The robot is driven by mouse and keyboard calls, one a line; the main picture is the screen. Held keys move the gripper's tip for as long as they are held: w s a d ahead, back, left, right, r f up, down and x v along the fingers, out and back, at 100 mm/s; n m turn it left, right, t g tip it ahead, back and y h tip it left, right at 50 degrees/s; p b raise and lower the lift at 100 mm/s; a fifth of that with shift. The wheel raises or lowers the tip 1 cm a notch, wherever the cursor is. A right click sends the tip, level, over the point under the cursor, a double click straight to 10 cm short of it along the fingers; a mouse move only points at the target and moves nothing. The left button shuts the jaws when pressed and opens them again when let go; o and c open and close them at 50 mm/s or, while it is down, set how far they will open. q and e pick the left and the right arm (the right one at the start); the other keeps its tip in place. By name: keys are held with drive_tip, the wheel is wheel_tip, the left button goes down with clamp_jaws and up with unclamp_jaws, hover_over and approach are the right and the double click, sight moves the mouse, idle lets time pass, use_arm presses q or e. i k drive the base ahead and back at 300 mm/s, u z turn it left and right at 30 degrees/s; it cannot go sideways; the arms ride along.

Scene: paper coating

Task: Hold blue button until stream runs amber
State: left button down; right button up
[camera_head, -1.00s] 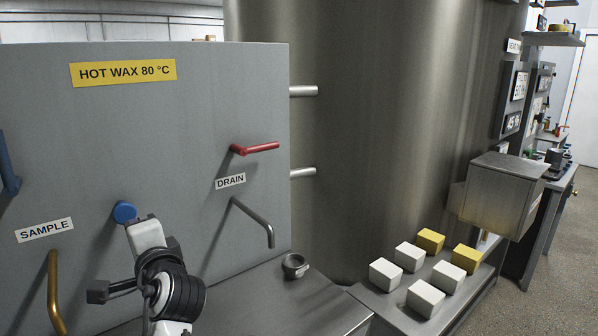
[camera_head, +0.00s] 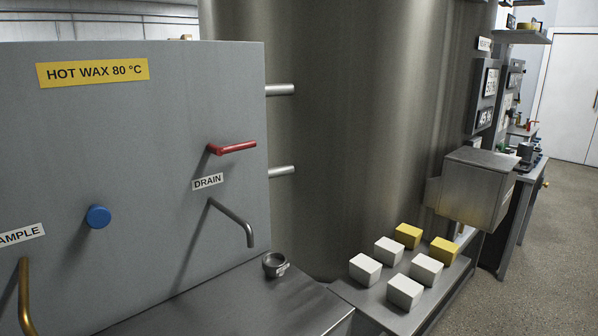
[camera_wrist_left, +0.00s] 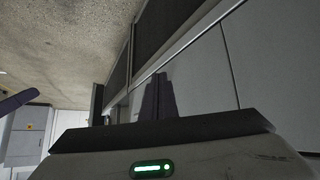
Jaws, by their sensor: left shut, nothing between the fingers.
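The round blue button (camera_head: 98,217) sticks out from the grey panel in the head view, with nothing touching it. The brass sample spout (camera_head: 25,295) is at the lower left, under the SAMPLE label (camera_head: 20,235), which is cut by the picture edge. No stream shows at the visible part of the spout; its lower end is near the picture's bottom. Neither gripper shows in the head view.
A red lever (camera_head: 232,148) sits above the grey drain spout (camera_head: 235,222). A small metal cup (camera_head: 274,264) stands on the steel counter (camera_head: 230,305). Several white and yellow blocks (camera_head: 405,291) rest on a low shelf. A large steel tank (camera_head: 340,130) stands behind.

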sight(97, 218)
drive_tip(key=u, duration=1.45)
